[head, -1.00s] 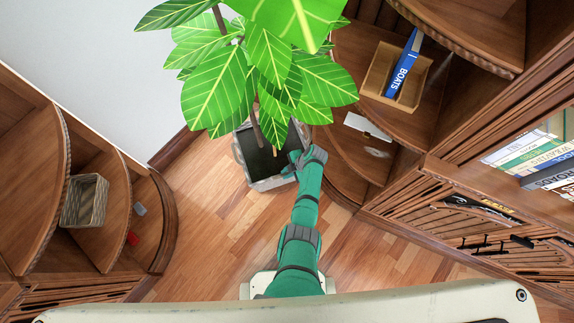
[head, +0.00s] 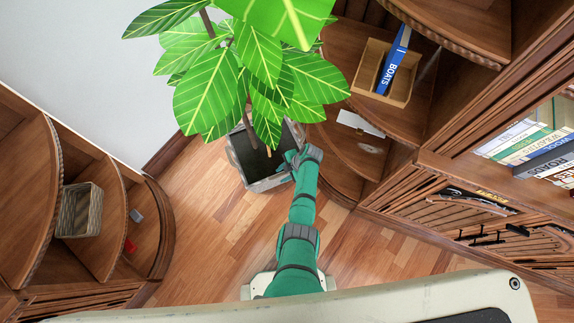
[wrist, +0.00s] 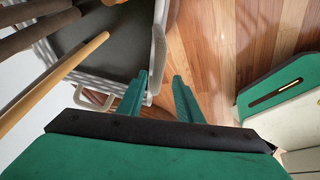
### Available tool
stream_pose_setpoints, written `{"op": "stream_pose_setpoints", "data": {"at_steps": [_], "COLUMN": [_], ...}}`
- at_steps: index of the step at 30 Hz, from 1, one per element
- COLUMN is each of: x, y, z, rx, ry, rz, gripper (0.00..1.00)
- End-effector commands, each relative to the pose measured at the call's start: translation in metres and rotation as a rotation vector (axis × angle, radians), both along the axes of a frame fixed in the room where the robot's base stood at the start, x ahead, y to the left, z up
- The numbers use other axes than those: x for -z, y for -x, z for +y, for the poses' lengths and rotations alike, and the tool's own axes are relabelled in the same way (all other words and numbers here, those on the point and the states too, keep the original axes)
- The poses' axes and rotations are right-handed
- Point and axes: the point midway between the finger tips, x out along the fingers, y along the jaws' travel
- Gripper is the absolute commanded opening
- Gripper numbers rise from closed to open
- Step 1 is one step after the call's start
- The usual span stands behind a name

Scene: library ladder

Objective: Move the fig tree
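The fig tree (head: 258,95) has large green leaves with pale veins and thin brown trunks. It stands upright in a square grey planter (head: 268,183) on the wood floor, and its leaves hide part of the planter. My gripper (head: 290,160) is at the planter's right side, near the rim. In the wrist view my gripper (wrist: 158,76) has its two green fingers apart. Brown trunks (wrist: 50,90) cross the left of this view.
Curved wooden shelves (head: 105,205) stand at left, holding a woven basket (head: 80,210). Shelves (head: 365,155) at right are close to the planter and hold a wooden box (head: 398,92) with a blue book. A white wall (head: 90,60) is behind. Floor left of my arm is clear.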

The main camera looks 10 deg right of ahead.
Motion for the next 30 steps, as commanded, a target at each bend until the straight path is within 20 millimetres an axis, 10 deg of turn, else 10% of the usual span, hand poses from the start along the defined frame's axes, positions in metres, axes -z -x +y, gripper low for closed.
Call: {"op": "stream_pose_setpoints", "data": {"at_steps": [30], "x": [-0.096], "y": [0.010], "z": [-0.045], "rx": [0.001], "ry": [0.001], "rz": [0.003], "gripper": [0.33]}}
